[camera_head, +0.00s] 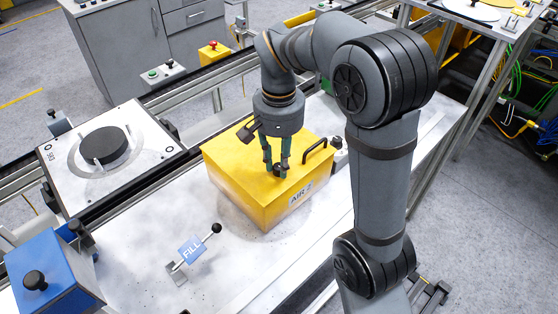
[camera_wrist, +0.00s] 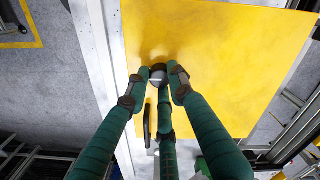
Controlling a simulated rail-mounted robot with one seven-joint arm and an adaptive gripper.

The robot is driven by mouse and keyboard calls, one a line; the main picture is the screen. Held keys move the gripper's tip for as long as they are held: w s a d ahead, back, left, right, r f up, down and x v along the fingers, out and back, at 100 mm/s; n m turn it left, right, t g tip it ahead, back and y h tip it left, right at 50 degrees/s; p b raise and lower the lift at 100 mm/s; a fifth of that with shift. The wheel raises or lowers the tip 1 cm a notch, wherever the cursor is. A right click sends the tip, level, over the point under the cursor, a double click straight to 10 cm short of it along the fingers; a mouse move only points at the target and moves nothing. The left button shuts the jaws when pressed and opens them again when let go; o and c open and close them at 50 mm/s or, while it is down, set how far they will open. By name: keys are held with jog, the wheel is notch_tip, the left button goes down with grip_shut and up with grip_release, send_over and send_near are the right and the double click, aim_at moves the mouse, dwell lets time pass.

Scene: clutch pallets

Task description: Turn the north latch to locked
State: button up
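A yellow box (camera_head: 234,178) marked "AIR 2" stands on the pale bench. A small dark knob (camera_wrist: 158,74) with a white line sits on its top, close to one edge. This may be the north latch; no label confirms it. My gripper (camera_head: 278,169) points down at the box top, its green fingers around the knob. In the wrist view, the fingertips (camera_wrist: 158,77) close in against the knob from both sides, with a third finger below. The fingers partly hide the knob, so its turned position is hard to read.
A black bar handle (camera_head: 315,152) rises from the box top beside my gripper. A "FILL" lever (camera_head: 191,250) stands on the bench in front. A blue box (camera_head: 55,275) and a white plate with a black disc (camera_head: 104,145) lie to the left.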

aim_at(279, 166)
jog(key=o, duration=0.5)
jog(key=shift+c, duration=0.2)
notch_tip(279, 166, up, 12)
dwell(0.4)
jog(key=shift+f, duration=0.1)
notch_tip(279, 166, down, 12)
dwell(0.8)
